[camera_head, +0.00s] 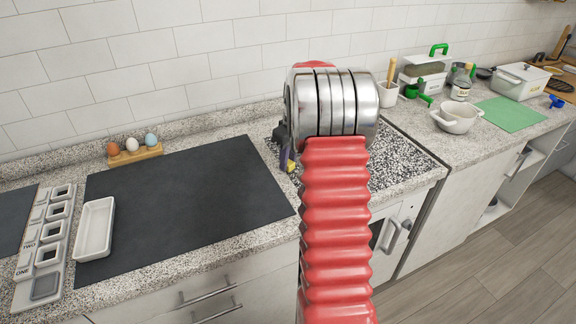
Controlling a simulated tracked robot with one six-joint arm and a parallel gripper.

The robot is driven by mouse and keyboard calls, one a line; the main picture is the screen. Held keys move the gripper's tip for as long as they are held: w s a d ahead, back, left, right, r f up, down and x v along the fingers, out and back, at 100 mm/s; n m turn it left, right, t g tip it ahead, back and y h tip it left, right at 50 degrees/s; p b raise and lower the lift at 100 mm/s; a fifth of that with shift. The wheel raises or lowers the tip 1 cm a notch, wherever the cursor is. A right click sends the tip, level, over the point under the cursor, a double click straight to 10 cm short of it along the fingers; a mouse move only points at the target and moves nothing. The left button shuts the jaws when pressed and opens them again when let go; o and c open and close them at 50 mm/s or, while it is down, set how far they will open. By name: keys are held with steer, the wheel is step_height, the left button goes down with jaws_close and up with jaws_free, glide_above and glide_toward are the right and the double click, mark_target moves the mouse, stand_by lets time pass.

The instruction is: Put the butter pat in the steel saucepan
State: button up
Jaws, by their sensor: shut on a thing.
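My gripper (286,160) is mostly hidden behind my own red, ribbed arm and its steel joint. Only a dark and purple edge of it shows, left of the arm, over the speckled cooktop area. It is shut on a small yellow thing (291,165), which looks like the butter pat, though only a sliver shows. I cannot make out a steel saucepan; my arm covers part of the cooktop.
A dark mat (190,205) lies clear at left, with a white dish (95,228) on its left edge. An egg holder (135,154) stands behind it. A white two-handled pot (458,118), green board (511,113) and lidded white container (519,80) stand at right.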

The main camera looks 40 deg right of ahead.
jaws_close()
steer(key=shift+r, duration=0.1)
step_height(320, 180, up, 10)
stand_by(0.4)
stand_by(0.4)
steer(key=shift+m, duration=0.6)
steer(key=w+a+f, duration=0.1)
steer(key=a+f, duration=0.1)
steer(key=a, duration=1)
steer(key=w+a+f, duration=0.1)
steer(key=a+f, duration=0.1)
steer(key=a, duration=1)
steer(key=w+a+f, duration=0.1)
steer(key=a+f, duration=0.1)
steer(key=a, duration=1)
steer(key=shift+w+a, duration=0.15)
steer(key=shift+w, duration=0.2)
steer(key=shift+s+a+f, duration=0.15)
steer(key=shift+a, duration=0.35)
